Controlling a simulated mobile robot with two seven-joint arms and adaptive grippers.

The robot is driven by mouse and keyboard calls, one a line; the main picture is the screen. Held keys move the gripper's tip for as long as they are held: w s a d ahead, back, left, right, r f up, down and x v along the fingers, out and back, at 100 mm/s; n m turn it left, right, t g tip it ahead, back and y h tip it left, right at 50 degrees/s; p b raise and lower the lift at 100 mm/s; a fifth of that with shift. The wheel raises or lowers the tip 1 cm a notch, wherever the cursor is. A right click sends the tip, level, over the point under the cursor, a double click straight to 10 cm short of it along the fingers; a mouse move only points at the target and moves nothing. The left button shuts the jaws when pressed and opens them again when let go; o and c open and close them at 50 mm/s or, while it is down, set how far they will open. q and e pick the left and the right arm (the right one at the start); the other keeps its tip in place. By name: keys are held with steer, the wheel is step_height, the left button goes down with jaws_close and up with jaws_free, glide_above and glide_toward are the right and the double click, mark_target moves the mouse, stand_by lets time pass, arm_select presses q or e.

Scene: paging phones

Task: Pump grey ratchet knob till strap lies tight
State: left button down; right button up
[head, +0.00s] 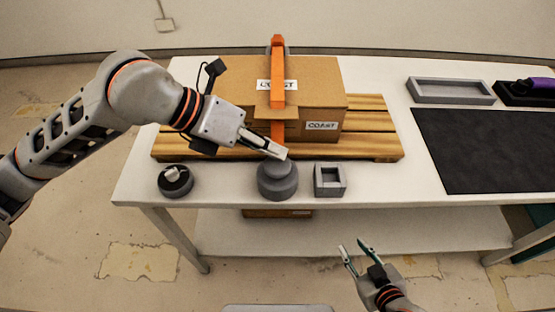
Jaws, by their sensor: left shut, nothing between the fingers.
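The grey ratchet knob (278,183) is a stepped round piece at the table's front edge, below the box. The orange strap (277,72) runs over the cardboard box (225,78) and down its front toward the knob. Its top part stands up above the box, so it looks raised there. My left gripper (284,154) is shut and empty, its fingertips at the top of the knob; I cannot tell whether they touch it. My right gripper (354,245) is open and empty, low in front of the table.
The box stands on a wooden pallet (375,125) on the white table (130,190). A dark round piece (175,188) and a grey square holder (330,191) flank the knob. At right are a black mat (485,150), a grey tray (450,99) and a purple item (536,84) in a black tray.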

mark_target(273, 163)
arm_select(q)
steer(key=shift+r, duration=0.1)
